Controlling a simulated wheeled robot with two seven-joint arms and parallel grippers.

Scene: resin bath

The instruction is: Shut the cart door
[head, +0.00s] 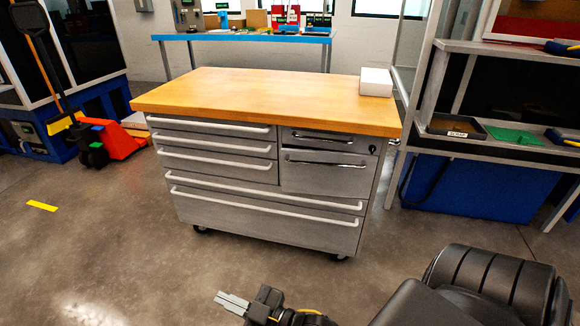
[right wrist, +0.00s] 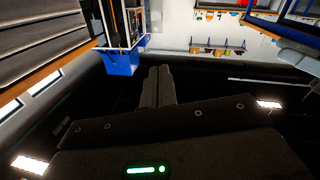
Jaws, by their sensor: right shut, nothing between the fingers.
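The cart (head: 222,216) is a grey metal drawer cabinet on casters with a wooden top (head: 260,95). Its door (head: 325,180) is the grey panel at the right of the front, below a small drawer with a lock. The door has a bar handle along its top and seems to stand slightly out from the front; the exact gap is hard to tell. My right gripper (head: 232,302) is shut and empty, low in front of the cart and apart from it. Its dark fingers show in the right wrist view (right wrist: 159,86). My left gripper is out of view.
A white box (head: 376,81) sits on the cart top's right corner. A grey shelf unit (head: 490,146) stands to the right, a blue-edged bench (head: 245,37) behind, and a red pallet jack (head: 121,140) to the left. The floor (head: 120,255) before the cart is clear.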

